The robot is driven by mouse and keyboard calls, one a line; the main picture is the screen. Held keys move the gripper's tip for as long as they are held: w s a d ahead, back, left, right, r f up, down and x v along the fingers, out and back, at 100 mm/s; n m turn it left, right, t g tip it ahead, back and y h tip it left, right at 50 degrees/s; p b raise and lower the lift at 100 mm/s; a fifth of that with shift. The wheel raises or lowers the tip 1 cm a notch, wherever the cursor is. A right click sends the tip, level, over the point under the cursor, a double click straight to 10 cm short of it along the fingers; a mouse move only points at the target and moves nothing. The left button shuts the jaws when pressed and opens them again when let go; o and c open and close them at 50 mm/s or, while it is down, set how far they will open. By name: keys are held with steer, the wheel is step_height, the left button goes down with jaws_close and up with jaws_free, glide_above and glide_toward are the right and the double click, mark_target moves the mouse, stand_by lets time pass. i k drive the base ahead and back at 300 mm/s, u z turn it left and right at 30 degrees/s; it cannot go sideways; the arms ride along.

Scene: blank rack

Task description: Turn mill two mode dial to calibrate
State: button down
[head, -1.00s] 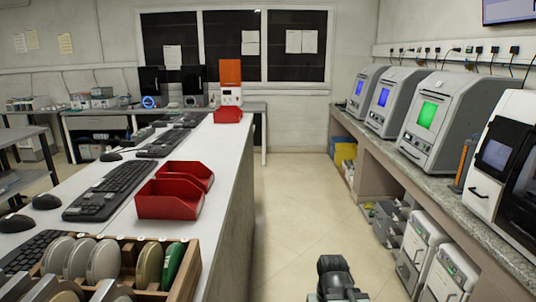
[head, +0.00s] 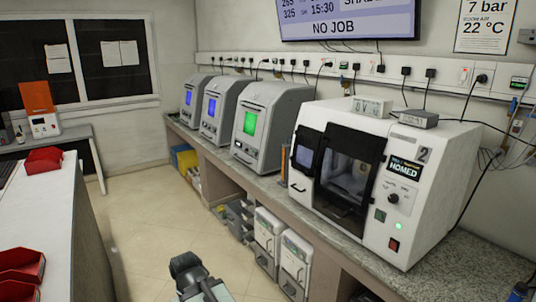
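Mill two (head: 440,185) is the white machine on the right bench in the head view, with a "2" on its front and a small screen reading "HOMED". Its mode dial (head: 393,198) is a small dark knob on the front panel, right of the dark window and below that screen. The dial's labels are too small to read. A dark part of my arm, seemingly with my gripper (head: 186,266), is low in the picture over the floor, well apart from mill two. Its fingers cannot be made out.
Below the dial are a green button (head: 380,215) and a red switch (head: 394,244). Three grey machines with lit screens stand farther along the bench (head: 300,192). White cabinets (head: 268,240) stand under it. The aisle floor (head: 140,225) is clear. A white counter (head: 60,215) with red bins is at left.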

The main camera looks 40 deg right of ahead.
mark_target(393, 198)
steer(key=z, duration=1.5)
